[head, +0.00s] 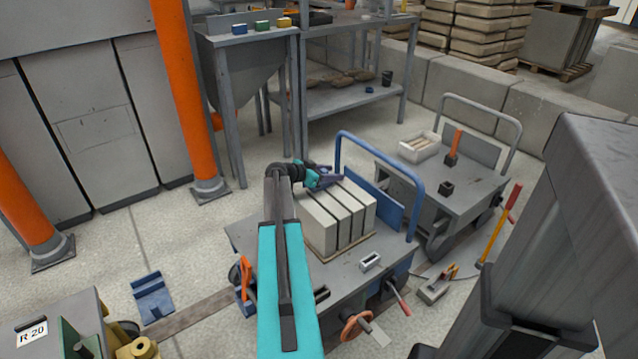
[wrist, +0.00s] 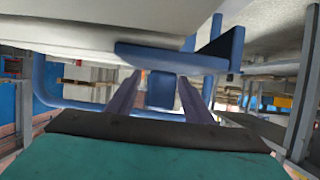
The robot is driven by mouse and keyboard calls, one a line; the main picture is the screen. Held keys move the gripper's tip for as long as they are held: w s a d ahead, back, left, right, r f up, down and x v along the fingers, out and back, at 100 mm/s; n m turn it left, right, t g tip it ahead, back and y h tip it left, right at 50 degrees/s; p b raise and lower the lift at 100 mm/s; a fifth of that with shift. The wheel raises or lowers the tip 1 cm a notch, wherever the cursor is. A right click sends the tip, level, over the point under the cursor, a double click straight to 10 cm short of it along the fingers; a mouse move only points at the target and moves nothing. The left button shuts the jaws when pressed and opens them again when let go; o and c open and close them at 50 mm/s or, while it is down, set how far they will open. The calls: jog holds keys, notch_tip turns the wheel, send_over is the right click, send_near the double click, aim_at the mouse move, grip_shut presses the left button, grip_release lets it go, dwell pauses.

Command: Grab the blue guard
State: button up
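The blue guard (wrist: 165,55) shows in the wrist view as a flat blue bar with a block-like tab and an upright arm at its right. It lies against the pale top of the concrete slabs (head: 340,218). My gripper (head: 325,178) is over the back of the slabs in the head view. In the wrist view its two dark fingers (wrist: 160,98) stand on either side of the tab, with gaps showing. It looks open, not shut on the guard. In the head view the guard is hard to tell apart from the gripper.
The slabs stand on a grey cart with a blue tube handle (head: 385,157) close behind my gripper. A second grey cart (head: 445,185) is to the right. A separate blue bracket (head: 153,297) lies on the floor at left. An orange post (head: 180,90) stands further back.

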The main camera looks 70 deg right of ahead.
grip_shut()
jog(key=shift+r, duration=0.1)
jog(key=shift+r, duration=0.45)
jog(key=r, duration=0.2)
jog(key=shift+a+r+p, duration=0.3)
jog(key=s+a, duration=0.1)
jog(key=a, duration=0.4)
jog(key=a+r, duration=0.1)
jog(key=a, duration=0.4)
jog(key=s+a, duration=0.1)
jog(key=a, duration=0.4)
jog(key=shift+s+a+r+p, duration=0.15)
jog(key=shift+s+p, duration=0.15)
jog(key=shift+p, duration=0.05)
